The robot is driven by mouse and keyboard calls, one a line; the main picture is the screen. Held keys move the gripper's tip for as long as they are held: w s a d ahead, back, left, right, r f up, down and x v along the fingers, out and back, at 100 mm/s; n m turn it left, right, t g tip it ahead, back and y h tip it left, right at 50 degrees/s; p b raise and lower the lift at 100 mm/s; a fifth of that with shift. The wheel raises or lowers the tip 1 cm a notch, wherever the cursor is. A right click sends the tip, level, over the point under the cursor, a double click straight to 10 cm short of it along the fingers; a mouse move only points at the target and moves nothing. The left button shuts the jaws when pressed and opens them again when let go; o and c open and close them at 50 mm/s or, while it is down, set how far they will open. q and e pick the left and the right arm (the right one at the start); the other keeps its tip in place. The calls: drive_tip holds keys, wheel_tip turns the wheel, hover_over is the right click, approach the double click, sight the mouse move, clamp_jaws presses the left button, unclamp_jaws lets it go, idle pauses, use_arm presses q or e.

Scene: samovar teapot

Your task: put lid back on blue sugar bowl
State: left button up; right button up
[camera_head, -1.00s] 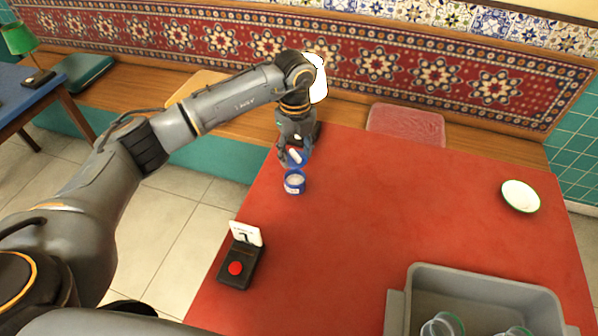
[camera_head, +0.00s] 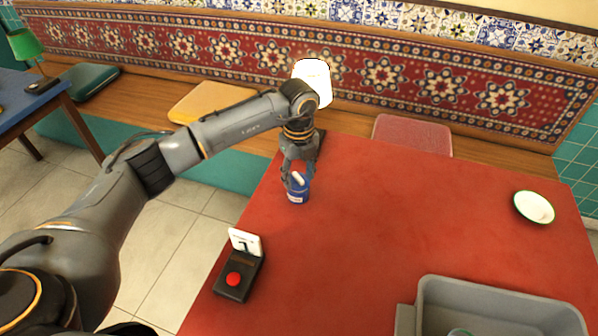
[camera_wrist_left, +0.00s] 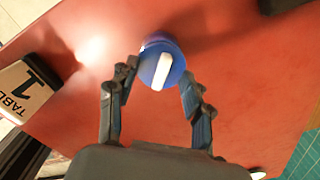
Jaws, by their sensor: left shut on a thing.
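The blue sugar bowl (camera_head: 297,198) stands near the left edge of the red table. My left gripper (camera_head: 297,177) is directly above it, pointing down, shut on the blue lid. The lid (camera_wrist_left: 154,74) has a white bar handle and lies between the two fingertips of the left gripper (camera_wrist_left: 158,82) in the left wrist view. In the head view the lid is at the top of the bowl, and the bowl's opening is hidden. I cannot tell whether the lid is fully seated. The right gripper is out of view.
A black stand with a red button and a number card (camera_head: 239,277) is on the table nearer to me. A grey tub (camera_head: 500,300) is at the front right. A white green-rimmed dish (camera_head: 534,207) lies at the right. The table's middle is clear.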

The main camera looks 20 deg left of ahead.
use_arm(q)
drive_tip(key=shift+c, duration=0.2)
idle(0.6)
clamp_jaws()
drive_tip(key=shift+w+d+r+p, duration=0.1)
drive_tip(key=shift+r+p, duration=0.45)
drive_tip(key=shift+f, duration=0.2)
idle(1.2)
drive_tip(key=shift+o, duration=1.4)
unclamp_jaws()
drive_tip(key=shift+o, duration=0.2)
drive_tip(key=o, duration=0.4)
